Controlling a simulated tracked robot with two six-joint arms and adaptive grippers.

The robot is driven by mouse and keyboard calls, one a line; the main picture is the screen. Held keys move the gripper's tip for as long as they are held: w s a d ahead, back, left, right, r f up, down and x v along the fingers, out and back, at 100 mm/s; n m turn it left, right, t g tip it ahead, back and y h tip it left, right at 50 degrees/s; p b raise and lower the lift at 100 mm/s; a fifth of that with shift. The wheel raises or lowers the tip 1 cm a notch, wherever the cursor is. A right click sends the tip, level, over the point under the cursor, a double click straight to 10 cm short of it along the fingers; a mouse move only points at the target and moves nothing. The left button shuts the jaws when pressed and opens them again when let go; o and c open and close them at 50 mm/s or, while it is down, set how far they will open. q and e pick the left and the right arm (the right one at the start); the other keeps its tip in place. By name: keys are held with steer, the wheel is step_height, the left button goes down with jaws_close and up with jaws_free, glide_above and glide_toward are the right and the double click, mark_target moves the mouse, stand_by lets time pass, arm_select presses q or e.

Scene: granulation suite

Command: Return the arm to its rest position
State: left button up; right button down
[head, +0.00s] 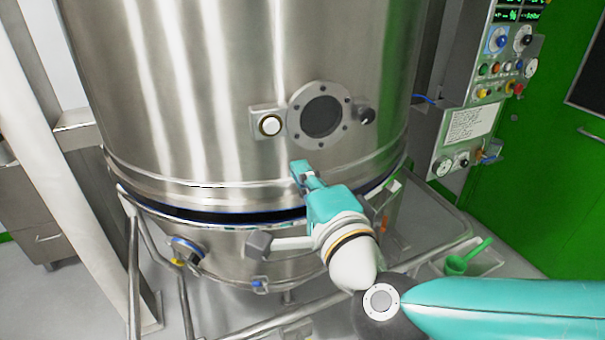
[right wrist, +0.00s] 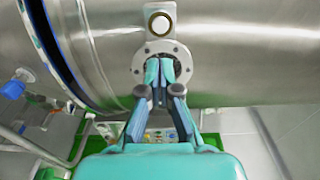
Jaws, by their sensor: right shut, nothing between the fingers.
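My right gripper (head: 303,175) is teal and reaches in from the lower right in the head view. Its fingers are shut and empty, in front of the large steel vessel (head: 230,80), below the round porthole (head: 322,116). In the right wrist view, the closed fingertips (right wrist: 160,72) overlap the porthole flange (right wrist: 138,62). I cannot tell whether they touch the vessel. A white round button (head: 270,125) sits left of the porthole, and it also shows above the fingers in the right wrist view (right wrist: 160,23). My left gripper is not in view.
A control panel (head: 490,75) with knobs, coloured buttons and a paper label stands at the right, before a green door (head: 550,150). A green scoop (head: 458,264) lies at the lower right. Steel tube framing (head: 135,270) surrounds the vessel's lower part.

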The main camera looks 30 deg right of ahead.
steer(key=shift+d, duration=0.1)
steer(key=w+d+f+n+g+h, duration=0.1)
steer(key=w+d+f+g, duration=0.15)
steer(key=f, duration=0.65)
steer(key=w+d+f+g+h, duration=0.15)
steer(key=w+f, duration=0.25)
steer(key=f, duration=0.5)
step_height(320, 180, down, 19)
steer(key=s+n+g+y, duration=0.2)
steer(key=n+g, duration=0.2)
steer(key=g, duration=0.1)
steer(key=s+a+f+n+g+y, duration=0.2)
steer(key=s+f, duration=0.3)
steer(key=f, duration=0.3)
steer(key=s+a+f+n+g+y, duration=0.1)
steer(key=s+a+f+n+g, duration=0.2)
steer(key=s+f, duration=0.3)
steer(key=s+a+f+n+g+y, duration=0.3)
steer(key=s+a+f+n, duration=0.1)
steer(key=s+a+n, duration=0.2)
steer(key=shift+s+f+n, duration=0.35)
steer(key=shift+s+n, duration=0.25)
steer(key=shift+s, duration=0.05)
